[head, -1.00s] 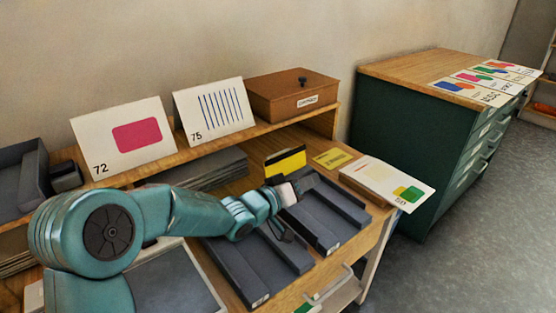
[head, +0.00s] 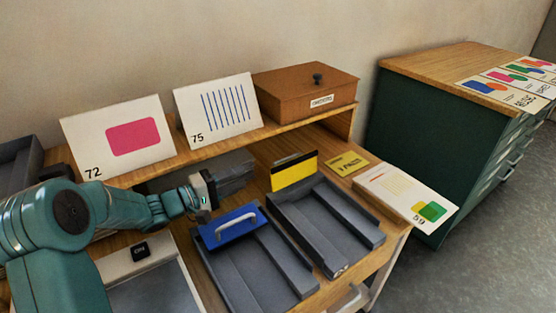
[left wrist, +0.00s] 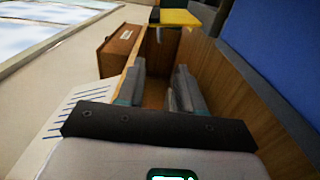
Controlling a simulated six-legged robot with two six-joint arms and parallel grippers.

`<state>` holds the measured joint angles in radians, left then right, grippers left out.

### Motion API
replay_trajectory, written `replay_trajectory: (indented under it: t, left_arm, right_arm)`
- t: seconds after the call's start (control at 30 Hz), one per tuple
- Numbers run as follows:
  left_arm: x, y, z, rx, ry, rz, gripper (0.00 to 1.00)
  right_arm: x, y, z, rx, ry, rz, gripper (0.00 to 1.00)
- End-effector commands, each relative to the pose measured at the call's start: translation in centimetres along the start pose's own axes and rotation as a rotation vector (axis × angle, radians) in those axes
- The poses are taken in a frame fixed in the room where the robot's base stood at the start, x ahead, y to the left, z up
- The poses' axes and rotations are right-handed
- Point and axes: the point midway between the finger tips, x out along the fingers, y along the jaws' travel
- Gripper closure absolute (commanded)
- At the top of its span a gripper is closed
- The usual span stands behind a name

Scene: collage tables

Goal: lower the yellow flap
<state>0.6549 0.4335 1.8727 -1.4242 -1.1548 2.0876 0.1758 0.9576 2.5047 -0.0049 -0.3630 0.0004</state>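The yellow flap (head: 293,172), with a black strip along its top, stands raised at the back end of the right-hand grey tray (head: 345,221). It also shows in the left wrist view (left wrist: 180,18), at the top beyond my fingers. My left gripper (head: 235,176) is to the left of the yellow flap, apart from it, behind the blue flap. In the left wrist view its two grey fingers (left wrist: 158,88) are apart, with only bare wood between them. My right gripper is in neither view.
A blue flap (head: 246,216) with a pale handle sits tilted over the left-hand grey tray (head: 282,280); it fills the right of the left wrist view (left wrist: 275,50). A shelf with cards (head: 220,108) and a brown box (head: 300,97) stands behind. A yellow label (head: 347,163) lies right.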

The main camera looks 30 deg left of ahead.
Motion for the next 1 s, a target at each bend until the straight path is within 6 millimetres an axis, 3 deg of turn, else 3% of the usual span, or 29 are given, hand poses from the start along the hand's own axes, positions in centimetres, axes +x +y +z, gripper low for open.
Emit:
replay_trajectory:
  t: [0.3,0.5,0.7,1.0]
  left_arm:
    - [7.8,-0.1,0.1,0.003,-0.002,0.002,0.64]
    - [11.6,-0.1,-0.2,0.003,0.001,0.001,0.64]
    - [13.3,-0.1,-0.4,0.003,0.004,0.000,0.64]
    - [13.5,0.0,-0.5,0.003,0.005,0.000,0.67]
  right_arm:
    - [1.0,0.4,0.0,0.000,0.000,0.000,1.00]
    - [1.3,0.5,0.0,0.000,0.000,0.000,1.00]
    - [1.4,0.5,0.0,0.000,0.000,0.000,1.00]
    - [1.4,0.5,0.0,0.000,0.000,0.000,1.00]
